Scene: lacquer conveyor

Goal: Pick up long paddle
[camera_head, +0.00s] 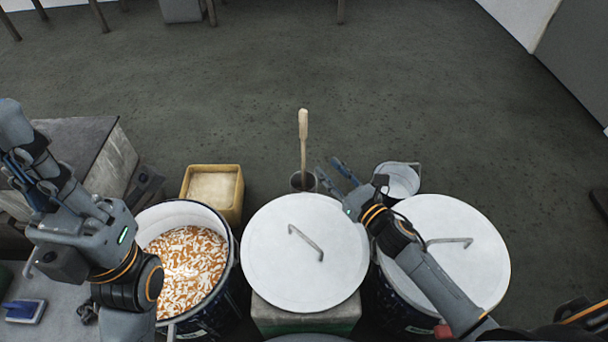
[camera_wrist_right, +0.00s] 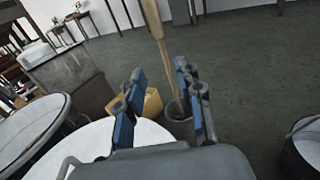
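The long paddle (camera_head: 303,137) has a pale wooden shaft and stands upright in a dark, narrow holder (camera_head: 303,181) behind the middle lidded drum. In the right wrist view, the paddle (camera_wrist_right: 156,38) rises between and beyond the fingers, its lower end inside the holder (camera_wrist_right: 180,122). My right gripper (camera_head: 332,174) is open and empty, just right of the paddle and above the gap between the two lids. Its blue-padded fingers are apart in the right wrist view (camera_wrist_right: 160,105). My left gripper is raised at the far left; its fingers (camera_head: 22,168) are partly overlapped, so their opening is unclear.
White lids (camera_head: 270,262) and (camera_head: 465,270) with handles cover two drums. An open drum (camera_head: 166,222) holds orange-and-white material. A yellow box (camera_head: 238,184) stands left of the holder, and a grey bucket (camera_head: 414,183) right of it.

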